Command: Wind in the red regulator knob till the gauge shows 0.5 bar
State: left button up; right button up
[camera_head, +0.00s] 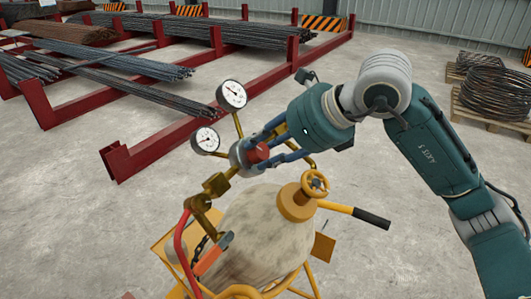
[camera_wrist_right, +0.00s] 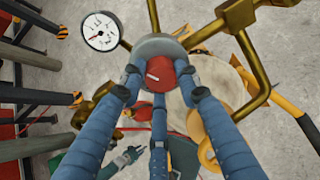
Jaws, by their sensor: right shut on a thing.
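The red regulator knob (camera_head: 258,152) sits on the grey round regulator body (camera_head: 237,160) above the gas cylinder (camera_head: 258,228). My right gripper (camera_head: 262,148) comes from the right and is shut around the knob. In the right wrist view the knob (camera_wrist_right: 160,73) shows a short white mark, with the blue fingers around it. Two round white gauges stand on brass stems, an upper one (camera_head: 232,95) and a lower one (camera_head: 205,140). One gauge (camera_wrist_right: 101,31) faces the right wrist view; its red needle points lower left, but its numbers are too small to read.
The cylinder stands on a yellow trolley (camera_head: 324,246) with a black-gripped handle (camera_head: 371,218). A red hose (camera_head: 180,245) and an orange-handled tool (camera_head: 208,262) hang at its left. Red racks (camera_head: 160,145) of rebar stand behind. The floor at right is clear up to coiled wire (camera_head: 497,92).

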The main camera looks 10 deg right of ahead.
jog(key=shift+s+f+n, duration=0.1)
jog(key=shift+f+n, duration=0.1)
jog(key=shift+n, duration=0.1)
jog(key=shift+c, duration=0.2)
jog(key=o, duration=1.2)
jog(key=shift+d, duration=0.15)
jog(key=shift+c, duration=0.2)
jog(key=shift+s+d+r, duration=0.15)
jog(key=shift+r, duration=0.2)
jog(key=v, duration=1.1)
jog(key=shift+s+d+r, duration=0.1)
jog(key=shift+d, duration=0.05)
